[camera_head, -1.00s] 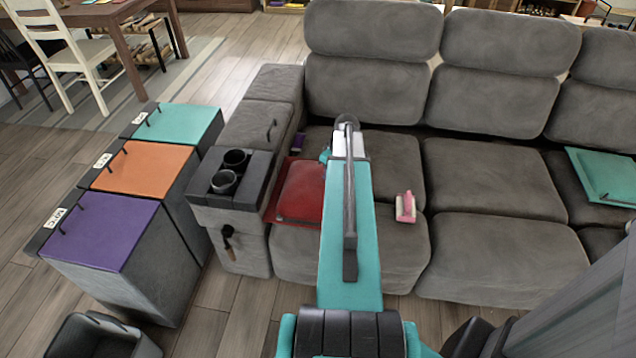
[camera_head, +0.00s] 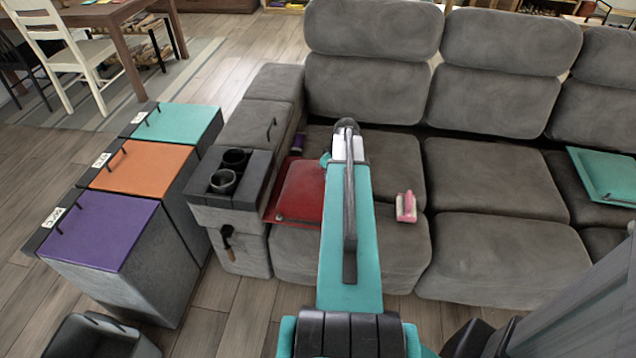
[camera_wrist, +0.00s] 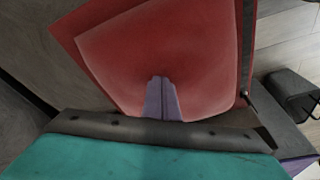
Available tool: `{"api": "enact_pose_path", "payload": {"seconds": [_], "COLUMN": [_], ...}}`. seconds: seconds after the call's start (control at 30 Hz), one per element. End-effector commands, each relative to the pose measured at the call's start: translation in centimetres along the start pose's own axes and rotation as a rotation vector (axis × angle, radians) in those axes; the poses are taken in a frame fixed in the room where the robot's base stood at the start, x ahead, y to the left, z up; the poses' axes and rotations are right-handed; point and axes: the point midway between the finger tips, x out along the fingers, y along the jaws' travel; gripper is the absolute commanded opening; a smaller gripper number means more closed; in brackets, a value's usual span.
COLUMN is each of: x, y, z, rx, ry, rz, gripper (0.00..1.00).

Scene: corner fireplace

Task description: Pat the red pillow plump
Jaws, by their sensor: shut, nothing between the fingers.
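The red pillow (camera_head: 300,193) lies on the left seat of the grey couch, beside the armrest. My teal arm covers its right part in the head view. In the wrist view the red pillow (camera_wrist: 170,50) fills the upper middle, with a raised centre and a flat border. My gripper (camera_wrist: 160,82) shows there as purple fingers, shut and empty, in front of the pillow's near part. I cannot tell whether the fingertips touch it. In the head view the fingers are hidden behind my arm.
The grey couch (camera_head: 490,180) has an armrest with a cup holder (camera_head: 223,182) left of the pillow. A pink object (camera_head: 406,207) lies right of my arm, and a teal pillow (camera_head: 605,175) farther right. Bins with purple (camera_head: 98,230), orange (camera_head: 140,167) and teal (camera_head: 178,122) lids stand left.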

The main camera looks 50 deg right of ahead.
Motion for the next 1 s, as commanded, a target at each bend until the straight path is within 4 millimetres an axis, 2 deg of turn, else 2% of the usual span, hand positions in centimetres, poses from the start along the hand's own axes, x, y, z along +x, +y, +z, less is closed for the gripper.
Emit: {"api": "enact_pose_path", "payload": {"seconds": [0.4, 1.0], "x": [-2.0, -2.0], "y": [0.0, 0.0], "z": [-0.5, -0.5], "rx": [0.000, 0.000], "ry": [-0.001, 0.000], "rz": [-0.001, 0.000], "gripper": [0.00, 0.00]}}
